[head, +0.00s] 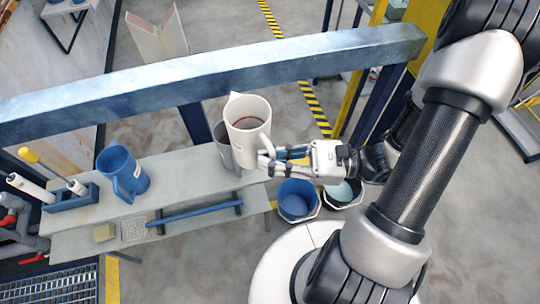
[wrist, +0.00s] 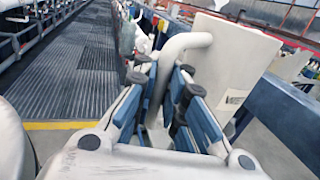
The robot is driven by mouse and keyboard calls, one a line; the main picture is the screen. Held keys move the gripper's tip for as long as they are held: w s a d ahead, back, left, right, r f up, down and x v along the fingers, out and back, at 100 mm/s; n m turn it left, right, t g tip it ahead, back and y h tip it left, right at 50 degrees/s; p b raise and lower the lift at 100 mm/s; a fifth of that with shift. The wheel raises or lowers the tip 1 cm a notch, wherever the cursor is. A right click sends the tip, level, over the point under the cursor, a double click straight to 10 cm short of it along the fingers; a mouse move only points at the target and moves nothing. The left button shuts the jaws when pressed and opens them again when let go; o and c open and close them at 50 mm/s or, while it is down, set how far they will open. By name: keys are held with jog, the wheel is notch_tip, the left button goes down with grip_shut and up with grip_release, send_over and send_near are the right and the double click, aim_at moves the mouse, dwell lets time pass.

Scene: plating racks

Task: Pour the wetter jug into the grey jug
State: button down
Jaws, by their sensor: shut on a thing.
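A cream-white jug (head: 243,138) is in my gripper (head: 276,156), held by its handle. It looks nearly upright, with a dark reddish line inside near its mouth. A label shows on its side in the wrist view (wrist: 238,62), too small to read, so I take it as the wetter jug. My gripper's fingers (wrist: 168,100) are closed on both sides of the handle. The grey jug (head: 222,150) stands at the bench's right end, partly hidden behind the white jug. I cannot tell whether the two touch.
A blue jug (head: 124,172) stands on the grey bench (head: 185,172) to the left. A blue rack (head: 72,203) holds bottles at the far left. A thick steel beam (head: 190,82) crosses close behind the jugs. Blue (head: 297,202) and dark (head: 343,192) buckets stand below my gripper.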

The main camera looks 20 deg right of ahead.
aim_at(253, 147)
jog(key=shift+r+g, duration=0.15)
jog(key=shift+g, duration=0.15)
jog(key=shift+w+a+r+p, duration=0.2)
jog(key=shift+w+p, duration=0.25)
jog(key=shift+p, duration=0.7)
jog(key=p, duration=0.1)
jog(key=w+m+h+p, duration=0.1)
jog(key=w+p, duration=0.1)
jog(key=p, duration=0.1)
jog(key=shift+w+a+r+m+g, duration=0.25)
jog(key=shift+a+r+m+g, duration=0.05)
jog(key=shift+a+r+m, duration=0.1)
jog(key=shift+w+f, duration=0.1)
jog(key=shift+f, duration=0.25)
jog(key=shift+m+g+h, duration=0.4)
jog(key=shift+m+h, duration=0.3)
jog(key=shift+m, duration=0.2)
notch_tip(253, 147, down, 5)
jog(key=shift+d+f, duration=0.1)
jog(key=shift+r+p, duration=0.2)
jog(key=shift+p, duration=0.15)
jog(key=shift+f+m+g+h+p, duration=0.3)
jog(key=shift+m+g+h+p, duration=0.1)
jog(key=shift+m+p, duration=0.3)
